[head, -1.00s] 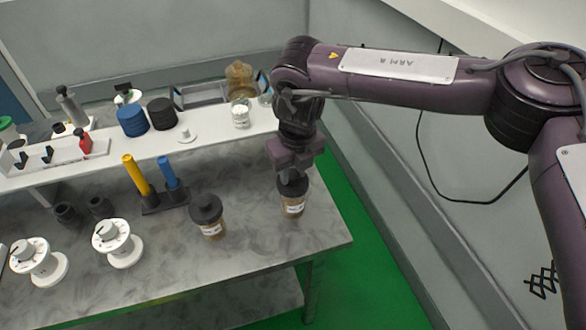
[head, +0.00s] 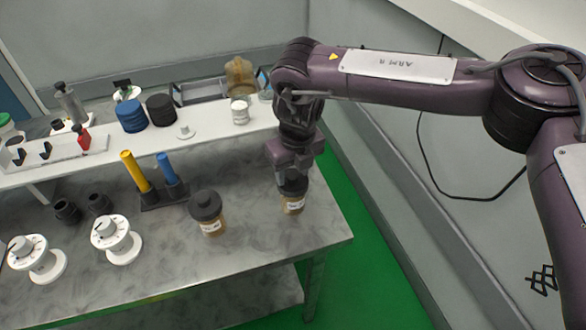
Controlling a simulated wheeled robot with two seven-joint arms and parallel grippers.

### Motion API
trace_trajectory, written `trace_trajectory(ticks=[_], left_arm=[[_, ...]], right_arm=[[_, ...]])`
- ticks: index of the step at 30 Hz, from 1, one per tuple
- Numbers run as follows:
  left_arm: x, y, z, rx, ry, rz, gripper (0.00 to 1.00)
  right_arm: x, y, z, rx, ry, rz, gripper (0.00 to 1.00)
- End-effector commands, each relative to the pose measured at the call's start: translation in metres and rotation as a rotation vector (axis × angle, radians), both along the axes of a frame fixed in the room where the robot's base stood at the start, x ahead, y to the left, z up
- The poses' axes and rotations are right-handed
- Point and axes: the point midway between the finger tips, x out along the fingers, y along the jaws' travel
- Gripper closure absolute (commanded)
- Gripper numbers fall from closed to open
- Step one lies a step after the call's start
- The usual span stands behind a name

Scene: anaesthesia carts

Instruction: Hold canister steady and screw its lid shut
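The right canister (head: 292,205) stands near the table's right end, directly below my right gripper (head: 293,181). My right gripper points down at its dark lid (head: 293,188) and hides most of the lid's top. The fingers are too dark and small to tell whether they are open or closed on the lid. My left gripper is out of view.
Yellow and blue cylinders (head: 135,171) and white dials (head: 116,239) stand to the left. The table front between the canisters is bare.

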Motion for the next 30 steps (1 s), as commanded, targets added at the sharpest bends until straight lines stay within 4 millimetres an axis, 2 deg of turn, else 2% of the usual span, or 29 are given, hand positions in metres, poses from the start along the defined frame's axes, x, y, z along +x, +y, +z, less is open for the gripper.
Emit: trace_trajectory(ticks=[11, 24, 30], left_arm=[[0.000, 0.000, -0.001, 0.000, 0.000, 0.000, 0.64], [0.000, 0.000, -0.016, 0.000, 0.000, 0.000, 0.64], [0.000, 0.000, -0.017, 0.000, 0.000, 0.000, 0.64]], right_arm=[[0.000, 0.000, 0.004, 0.000, -0.001, 0.000, 0.47], [-0.007, -0.004, 0.068, 0.001, -0.002, -0.001, 0.47], [-0.008, -0.005, 0.078, 0.001, -0.001, -0.001, 0.47]])
